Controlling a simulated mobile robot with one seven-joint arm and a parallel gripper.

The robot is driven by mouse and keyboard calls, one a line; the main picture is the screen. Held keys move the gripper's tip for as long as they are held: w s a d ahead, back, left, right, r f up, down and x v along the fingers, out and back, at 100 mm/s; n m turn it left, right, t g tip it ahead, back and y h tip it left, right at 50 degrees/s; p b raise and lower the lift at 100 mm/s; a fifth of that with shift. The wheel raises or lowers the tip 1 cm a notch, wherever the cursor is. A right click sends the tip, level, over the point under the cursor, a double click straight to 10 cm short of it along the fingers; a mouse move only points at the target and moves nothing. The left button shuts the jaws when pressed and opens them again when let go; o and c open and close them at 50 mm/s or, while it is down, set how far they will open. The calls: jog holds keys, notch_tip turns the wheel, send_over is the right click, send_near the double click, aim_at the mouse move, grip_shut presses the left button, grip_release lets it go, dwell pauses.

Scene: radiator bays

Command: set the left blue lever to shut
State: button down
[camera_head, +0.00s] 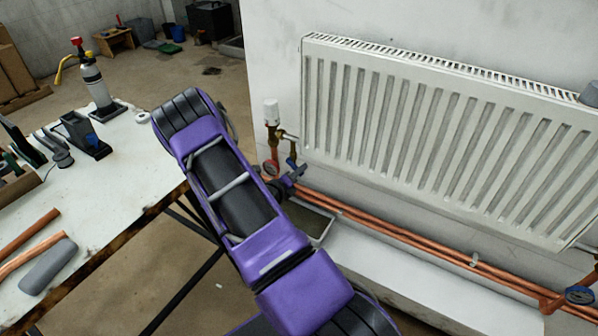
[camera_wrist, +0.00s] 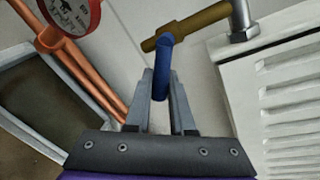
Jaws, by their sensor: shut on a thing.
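The left blue lever (camera_wrist: 162,58) sits on a brass valve body (camera_wrist: 192,26) and points from it down between my fingers in the wrist view. My gripper (camera_wrist: 161,82) is shut on the lever, one grey finger on each side. The lever stands crosswise to the brass body in this view. In the head view the lever (camera_head: 292,162) shows as a small blue piece beside the radiator's left end, with my gripper (camera_head: 296,174) at it. My fingers hide part of the lever.
A red-rimmed gauge (camera_head: 271,168) and copper pipes (camera_head: 400,232) are close by the valve. A white radiator (camera_head: 440,130) hangs to the right; a grey tray (camera_head: 316,224) lies below. A blue-rimmed gauge (camera_head: 580,295) is at far right. A cluttered workbench (camera_head: 120,190) stands left.

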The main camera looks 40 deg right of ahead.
jog(key=shift+r, duration=0.1)
jog(key=shift+s+r+n+g+p, duration=0.25)
jog(key=shift+r+n+g+p, duration=0.25)
jog(key=shift+n+p, duration=0.7)
jog(key=shift+s+d+r+n+g+h+p, duration=0.15)
jog(key=shift+r+n+h+p, duration=0.2)
jog(key=shift+n, duration=0.4)
jog(key=shift+a+r+n+g+h+p, duration=0.15)
jog(key=shift+r+n+p, duration=0.3)
jog(key=shift+n, duration=0.3)
jog(key=shift+d, duration=0.15)
jog(key=c, duration=0.8)
grip_release()
